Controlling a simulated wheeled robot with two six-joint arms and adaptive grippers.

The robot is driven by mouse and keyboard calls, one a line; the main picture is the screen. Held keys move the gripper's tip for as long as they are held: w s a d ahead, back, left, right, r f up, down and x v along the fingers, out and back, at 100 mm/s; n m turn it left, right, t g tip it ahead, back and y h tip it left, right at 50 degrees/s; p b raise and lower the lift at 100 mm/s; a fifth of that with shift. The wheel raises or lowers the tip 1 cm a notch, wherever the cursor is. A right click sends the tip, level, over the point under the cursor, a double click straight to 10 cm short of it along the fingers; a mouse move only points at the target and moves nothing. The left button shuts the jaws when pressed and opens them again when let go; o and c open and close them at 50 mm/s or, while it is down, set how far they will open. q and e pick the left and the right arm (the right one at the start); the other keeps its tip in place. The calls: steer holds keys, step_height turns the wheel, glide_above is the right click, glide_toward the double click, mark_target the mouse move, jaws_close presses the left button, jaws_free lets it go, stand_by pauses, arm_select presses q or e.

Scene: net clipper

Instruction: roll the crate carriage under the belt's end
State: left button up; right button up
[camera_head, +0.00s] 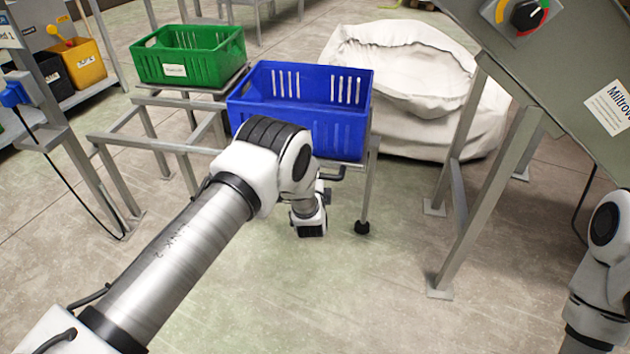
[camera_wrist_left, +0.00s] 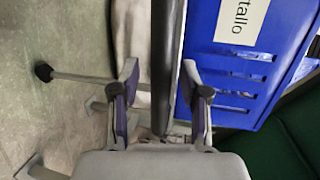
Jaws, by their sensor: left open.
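The crate carriage is a grey tube frame; its front right leg (camera_head: 367,192) ends in a black caster (camera_head: 362,228). A blue slotted crate (camera_head: 345,125) sits on it. In the left wrist view the crate (camera_wrist_left: 240,80) carries a white label, and the caster (camera_wrist_left: 43,72) also shows. A dark handle bar (camera_head: 333,177) juts from the carriage's front. My left gripper (camera_wrist_left: 160,78) is open, with one finger on each side of the bar (camera_wrist_left: 165,40); I cannot tell whether they touch it. My left arm hides part of the carriage. The conveyor housing (camera_head: 560,75) is upper right; the belt's end is not clearly visible.
A green crate (camera_head: 190,55) stands left of the blue one. A large white sack (camera_head: 410,75) lies behind. Conveyor legs (camera_head: 468,180) stand to the right. A shelf with a yellow bin (camera_head: 80,65) is far left. Floor between carriage and conveyor legs is clear.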

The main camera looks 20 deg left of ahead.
arm_select(q)
steer(key=v, duration=1.1)
steer(key=shift+s+d, duration=0.2)
steer(key=shift+s, duration=0.15)
steer(key=s+a+f+n+g+h, duration=0.1)
steer(key=s+a+f+g, duration=0.2)
steer(key=s+f, duration=0.35)
steer(key=s+a+f+n+g, duration=0.25)
steer(key=s+a+f, duration=0.2)
steer(key=s, duration=0.35)
steer(key=s+d+f+n+g+h, duration=0.2)
steer(key=s+n+g, duration=0.35)
steer(key=s, duration=0.65)
steer(key=s+d+f+n+g+h, duration=0.15)
steer(key=s+d+n+g, duration=0.35)
steer(key=s, duration=0.7)
step_height(320, 180, up, 27)
steer(key=a+n+t+p, duration=0.1)
steer(key=a+p, duration=0.1)
steer(key=p, duration=2.5)
steer(key=shift+w, duration=0.2)
